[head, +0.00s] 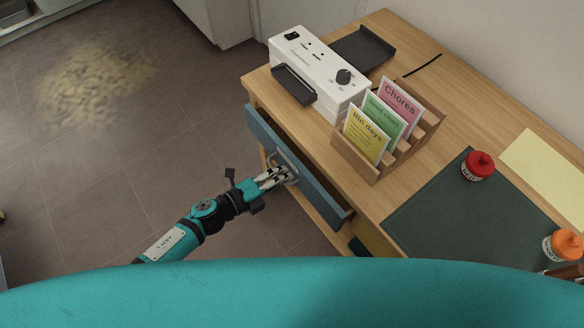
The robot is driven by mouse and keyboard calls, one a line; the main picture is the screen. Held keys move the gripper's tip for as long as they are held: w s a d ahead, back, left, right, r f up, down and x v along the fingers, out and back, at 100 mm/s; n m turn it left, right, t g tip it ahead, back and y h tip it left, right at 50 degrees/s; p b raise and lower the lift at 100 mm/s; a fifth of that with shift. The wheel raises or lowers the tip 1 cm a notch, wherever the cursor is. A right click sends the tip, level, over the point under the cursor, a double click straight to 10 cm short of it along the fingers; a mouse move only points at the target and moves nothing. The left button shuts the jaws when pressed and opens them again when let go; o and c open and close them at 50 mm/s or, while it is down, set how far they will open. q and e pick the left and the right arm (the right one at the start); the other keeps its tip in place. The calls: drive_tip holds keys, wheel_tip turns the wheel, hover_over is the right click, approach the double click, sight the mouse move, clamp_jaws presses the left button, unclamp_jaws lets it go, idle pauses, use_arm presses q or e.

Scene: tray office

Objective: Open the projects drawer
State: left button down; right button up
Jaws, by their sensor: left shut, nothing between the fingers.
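The desk (460,80) has a drawer with a blue front (322,192) under its left edge. The blue front stands out a little from the desk edge. No label that I can read shows on it, so I cannot tell whether it is the projects drawer. A pale metal handle (290,165) sits near the middle of the front. My left gripper (282,175) is at this handle, its fingers shut with nothing gripped between them. Its fingers overlap the handle in the picture; whether they touch it is unclear. My right gripper is out of view.
On the desk are a white appliance (318,72) with a dial, dark trays (363,46), a wooden card rack (358,160), a dark green mat (430,215), and red (478,166) and orange-topped (562,246) bottles. Tiled floor (130,150) left of the desk is open.

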use_arm(q)
drive_tip(key=f+v, duration=0.2)
drive_tip(key=v, duration=0.7)
drive_tip(key=f+v, duration=0.1)
drive_tip(key=v, duration=0.8)
drive_tip(key=shift+s+a+f, duration=0.25)
drive_tip(key=shift+a+f, duration=0.1)
drive_tip(key=shift+a, duration=0.15)
drive_tip(key=c, duration=1.7)
unclamp_jaws()
drive_tip(key=v, duration=1.2)
